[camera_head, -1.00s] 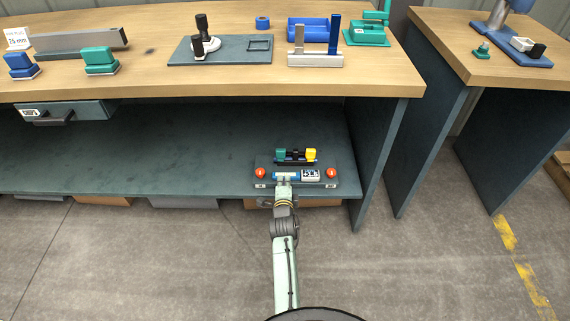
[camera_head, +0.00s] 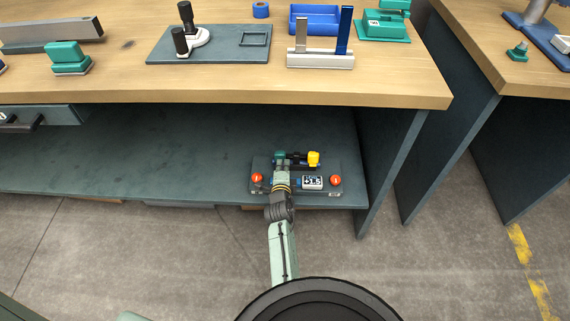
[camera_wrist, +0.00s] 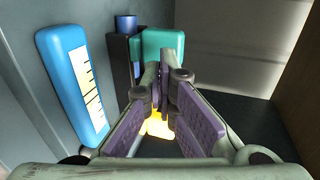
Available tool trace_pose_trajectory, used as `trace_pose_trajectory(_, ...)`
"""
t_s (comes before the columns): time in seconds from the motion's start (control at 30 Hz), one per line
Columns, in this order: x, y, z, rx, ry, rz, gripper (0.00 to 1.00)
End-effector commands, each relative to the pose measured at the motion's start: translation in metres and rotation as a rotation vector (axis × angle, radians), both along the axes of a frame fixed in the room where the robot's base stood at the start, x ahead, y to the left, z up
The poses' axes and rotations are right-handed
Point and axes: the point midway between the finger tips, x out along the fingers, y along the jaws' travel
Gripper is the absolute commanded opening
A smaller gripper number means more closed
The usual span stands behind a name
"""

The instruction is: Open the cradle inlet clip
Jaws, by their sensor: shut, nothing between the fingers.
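A small skid plate (camera_head: 330,168) sits on the lower shelf. A dark cradle (camera_head: 297,157) lies along its back, with a teal end block (camera_head: 280,155) at left and a yellow end piece (camera_head: 313,158) at right. Which end is the inlet clip, I cannot tell. My gripper (camera_head: 281,166) is shut and empty, just in front of the teal block and partly covering it. In the wrist view, my shut fingertips (camera_wrist: 162,72) overlap the teal block (camera_wrist: 164,45); contact is unclear. A yellow piece (camera_wrist: 158,127) shows below, partly hidden by the fingers.
A blue part with a scale (camera_wrist: 72,88) stands left of my fingers in the wrist view. Two orange-red knobs (camera_head: 257,177) and (camera_head: 335,180) and a display (camera_head: 312,182) are on the plate. The worktop (camera_head: 230,92) overhangs; a side panel (camera_head: 395,160) bounds the right. The shelf's left is clear.

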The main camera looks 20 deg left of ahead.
Motion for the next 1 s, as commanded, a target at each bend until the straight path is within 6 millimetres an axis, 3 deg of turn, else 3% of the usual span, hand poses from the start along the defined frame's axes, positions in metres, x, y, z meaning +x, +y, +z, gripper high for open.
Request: trace_pose_trajectory(1.0,0.0008,0.0056,0.0092,-0.021,0.072,0.000,0.00)
